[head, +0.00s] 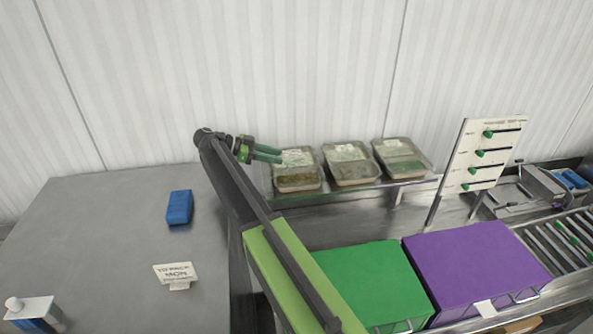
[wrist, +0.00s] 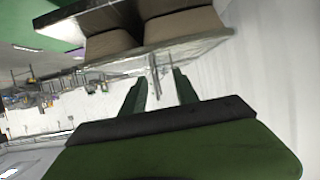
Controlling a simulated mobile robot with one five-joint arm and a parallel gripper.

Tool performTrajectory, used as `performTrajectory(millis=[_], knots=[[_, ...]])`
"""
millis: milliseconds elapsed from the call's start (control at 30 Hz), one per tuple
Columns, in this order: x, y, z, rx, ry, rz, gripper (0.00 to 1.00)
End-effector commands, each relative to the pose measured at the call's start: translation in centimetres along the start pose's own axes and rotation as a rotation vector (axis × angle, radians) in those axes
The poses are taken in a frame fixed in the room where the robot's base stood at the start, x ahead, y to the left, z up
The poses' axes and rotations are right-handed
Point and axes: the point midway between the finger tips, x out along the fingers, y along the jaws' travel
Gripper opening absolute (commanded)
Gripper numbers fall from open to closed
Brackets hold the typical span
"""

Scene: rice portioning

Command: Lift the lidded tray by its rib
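Three clear lidded trays with food inside stand in a row on the raised shelf: the left tray (head: 298,182), the middle tray (head: 351,168) and the right tray (head: 402,158). My gripper (head: 277,154) is at the upper left of the left tray, its green fingers pointing right over the lid. In the wrist view the gripper (wrist: 158,80) is open, with a gap between its two green fingers. A clear tray (wrist: 185,45) fills the top of that view, and its thin upright rib (wrist: 154,72) shows between the fingertips. I cannot tell whether a finger touches it.
A green crate (head: 370,278) and a purple crate (head: 475,262) stand in front of the shelf (head: 415,186). A board with green sliders (head: 484,158) stands to the right. On the left, a grey table (head: 100,235) holds a blue block (head: 179,207) and a sign (head: 176,273).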

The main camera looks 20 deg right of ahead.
Motion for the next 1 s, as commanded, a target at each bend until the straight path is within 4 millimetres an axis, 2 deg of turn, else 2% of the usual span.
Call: performTrajectory(millis=[300,500,800,1000], knots=[[4.8,0.3,0.3,0.0,0.0,0.0,0.36],[4.9,0.2,0.1,-0.001,0.0,-0.001,0.36],[4.8,0.3,0.1,-0.001,0.0,-0.001,0.0],[4.8,0.3,0.1,-0.001,0.0,-0.002,0.0]])
